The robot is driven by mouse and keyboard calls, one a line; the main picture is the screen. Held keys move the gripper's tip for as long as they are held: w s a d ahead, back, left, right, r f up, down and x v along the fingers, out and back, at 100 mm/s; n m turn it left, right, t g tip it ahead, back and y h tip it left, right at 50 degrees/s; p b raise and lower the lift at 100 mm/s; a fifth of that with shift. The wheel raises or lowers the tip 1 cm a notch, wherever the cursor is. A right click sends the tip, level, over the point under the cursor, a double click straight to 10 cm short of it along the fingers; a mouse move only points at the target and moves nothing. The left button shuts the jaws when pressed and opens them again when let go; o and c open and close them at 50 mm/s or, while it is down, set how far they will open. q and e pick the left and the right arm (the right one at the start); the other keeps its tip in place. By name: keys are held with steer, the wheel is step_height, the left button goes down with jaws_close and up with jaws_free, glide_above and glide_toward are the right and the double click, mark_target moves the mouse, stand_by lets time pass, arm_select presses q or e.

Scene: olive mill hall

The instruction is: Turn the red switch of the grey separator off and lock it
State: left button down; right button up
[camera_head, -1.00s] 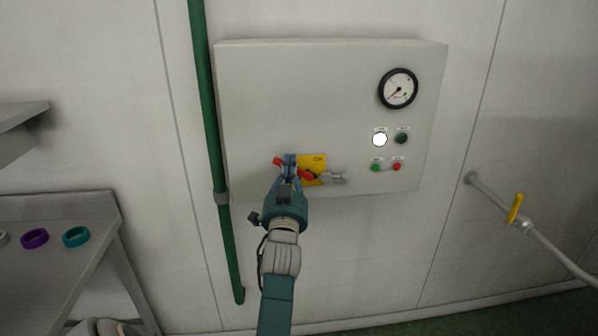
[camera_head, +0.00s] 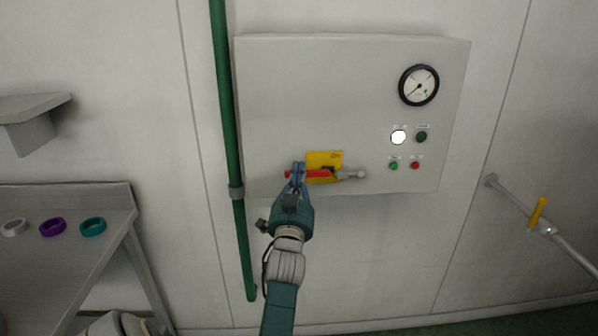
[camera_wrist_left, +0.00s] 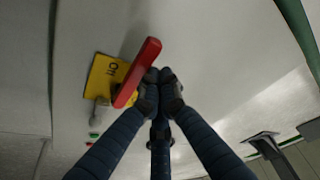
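The grey separator cabinet (camera_head: 300,90) is on the wall. Its red switch handle (camera_head: 318,173) lies level across the lower part of a yellow plate (camera_head: 324,157), which shows the word "On" in the wrist view (camera_wrist_left: 101,78). A grey metal pin-like part with a round end (camera_head: 352,174) sticks out at the right of the plate. My left gripper (camera_head: 298,172) is at the handle's left end. In the left wrist view its dark fingertips (camera_wrist_left: 160,88) are together, beside the red handle (camera_wrist_left: 138,72) and seemingly touching it. My right gripper is not in view.
A gauge (camera_head: 419,85), a lit white lamp (camera_head: 399,137) and green and red buttons are on the cabinet's right side. A green pipe (camera_head: 228,120) runs down its left. A metal table (camera_head: 60,270) with several rings stands at left. A yellow-handled valve (camera_head: 538,212) is at right.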

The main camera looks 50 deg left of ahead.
arm_select(q)
steer(key=shift+f, duration=0.2)
step_height(320, 180, up, 10)
steer(key=shift+r, duration=0.15)
stand_by(0.5)
stand_by(0.4)
